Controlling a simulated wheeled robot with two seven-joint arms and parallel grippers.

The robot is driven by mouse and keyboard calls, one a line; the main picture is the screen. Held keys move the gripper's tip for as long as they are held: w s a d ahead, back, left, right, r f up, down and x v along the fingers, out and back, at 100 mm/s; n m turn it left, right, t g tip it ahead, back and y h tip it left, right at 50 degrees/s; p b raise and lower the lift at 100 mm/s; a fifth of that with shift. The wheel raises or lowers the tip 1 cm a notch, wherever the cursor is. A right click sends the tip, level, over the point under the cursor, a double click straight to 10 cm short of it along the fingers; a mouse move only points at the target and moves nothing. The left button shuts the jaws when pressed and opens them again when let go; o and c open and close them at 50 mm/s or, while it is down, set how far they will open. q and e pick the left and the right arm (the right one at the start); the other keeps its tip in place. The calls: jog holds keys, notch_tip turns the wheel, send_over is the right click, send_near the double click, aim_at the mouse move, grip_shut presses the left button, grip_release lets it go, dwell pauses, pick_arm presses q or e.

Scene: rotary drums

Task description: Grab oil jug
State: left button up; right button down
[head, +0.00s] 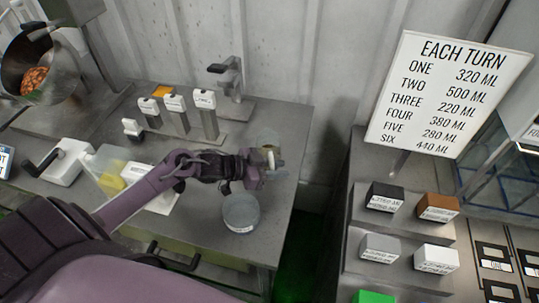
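My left arm reaches in from the left over the grey table. Its gripper (272,162) is at the table's right part, beside or around a small pale see-through vessel (267,140) that it partly hides. This may be the oil jug, but no label on it can be read. I cannot tell whether the fingers touch it or how far apart they are. A round see-through container (241,212) stands on the table just in front of the gripper. My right gripper is not in view.
White-topped dispensers (204,101) and a grey lever device (229,77) stand behind the arm. A metal drum (30,65) with food is at upper left. A sign (446,92) and labelled blocks (384,197) stand right, across a gap.

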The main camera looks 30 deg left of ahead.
pick_arm(q)
grip_shut()
jog(key=shift+r, duration=0.15)
dwell(0.4)
